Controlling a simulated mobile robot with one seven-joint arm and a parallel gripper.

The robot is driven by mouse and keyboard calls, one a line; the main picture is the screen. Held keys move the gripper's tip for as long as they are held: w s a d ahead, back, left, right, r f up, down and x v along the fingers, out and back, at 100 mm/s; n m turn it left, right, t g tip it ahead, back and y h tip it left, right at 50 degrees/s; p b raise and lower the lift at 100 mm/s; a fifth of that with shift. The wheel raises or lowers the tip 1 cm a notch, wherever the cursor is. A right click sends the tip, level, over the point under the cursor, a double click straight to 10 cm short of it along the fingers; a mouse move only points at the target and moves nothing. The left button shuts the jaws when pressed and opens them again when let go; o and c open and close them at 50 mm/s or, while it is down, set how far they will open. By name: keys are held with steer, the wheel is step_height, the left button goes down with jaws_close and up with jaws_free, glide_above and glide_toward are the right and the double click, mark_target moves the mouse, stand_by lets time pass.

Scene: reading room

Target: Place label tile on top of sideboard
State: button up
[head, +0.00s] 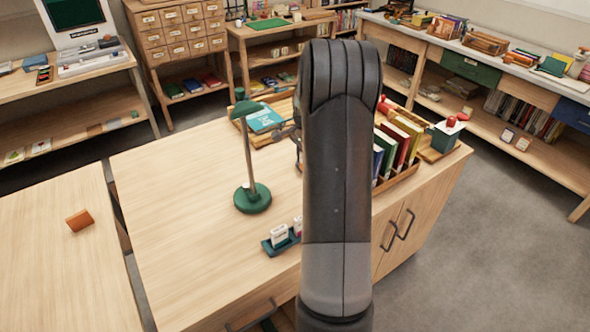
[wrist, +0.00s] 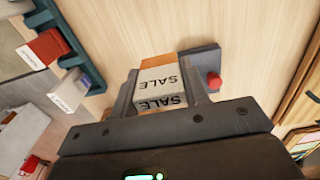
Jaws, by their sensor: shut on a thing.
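The label tile (wrist: 160,88) shows in the wrist view as a small white block with "SALE" on two faces and an orange part at its far end. My gripper (wrist: 168,92) is shut on it, one finger on each side. Pale wood (wrist: 140,25) lies behind it; I cannot tell whether the tile touches that wood. In the head view my arm hides the gripper and the tile. The sideboard (head: 190,190) there is a pale wooden cabinet with doors and dark handles, and my arm crosses in front of its top.
On the sideboard stand a green lamp (head: 252,198), a teal tray (head: 272,248) with small tiles, and a wooden rack (head: 398,181) of books. A dark block with a red knob (wrist: 213,80) is beside the tile. The sideboard's left part is clear.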

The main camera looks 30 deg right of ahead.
steer(key=w+a+f, duration=0.1)
steer(key=w+f, duration=0.1)
steer(key=w, duration=0.1)
steer(key=shift+a, duration=0.4)
steer(key=shift+f, duration=2.05)
steer(key=o, duration=1)
steer(key=shift+f, duration=0.15)
step_height(320, 180, up, 12)
steer(key=shift+r, duration=0.15)
